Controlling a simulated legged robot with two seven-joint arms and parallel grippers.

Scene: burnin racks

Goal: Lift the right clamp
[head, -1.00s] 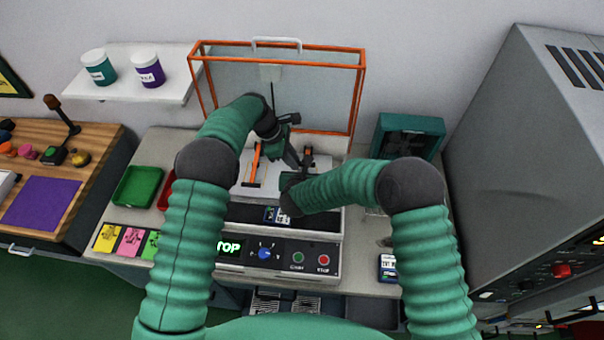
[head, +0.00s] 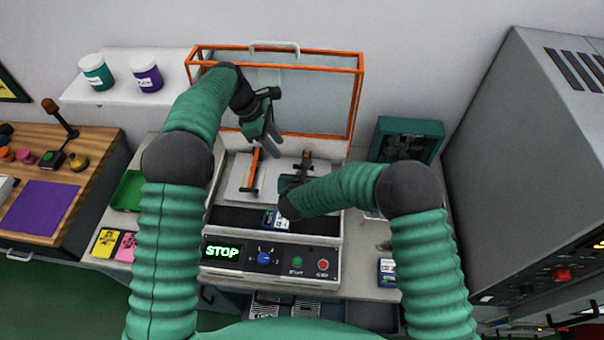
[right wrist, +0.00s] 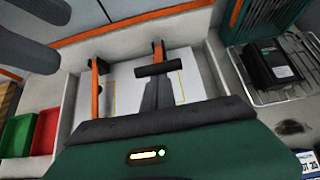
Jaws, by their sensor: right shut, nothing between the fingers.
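The right clamp (head: 306,163) stands on the light plate of the machine; in the right wrist view its orange arm and dark crossbar (right wrist: 158,68) show just beyond my fingers. My right gripper (right wrist: 157,84) is shut and empty, with its fingertips pointing at the crossbar and overlapping its lower edge in the picture; I cannot tell whether they touch. In the head view my right forearm partly hides this gripper. The left clamp (head: 252,170) is orange with a dark end. My left gripper (head: 273,140) hangs above and behind the left clamp, its fingers apart and empty.
An orange-framed clear cover (head: 355,100) stands raised behind the plate. The machine's front panel (head: 325,250) has a STOP display, a blue knob and buttons. A green tray (right wrist: 17,135) and a red tray (right wrist: 46,131) lie left; a teal box (head: 425,127) stands right.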

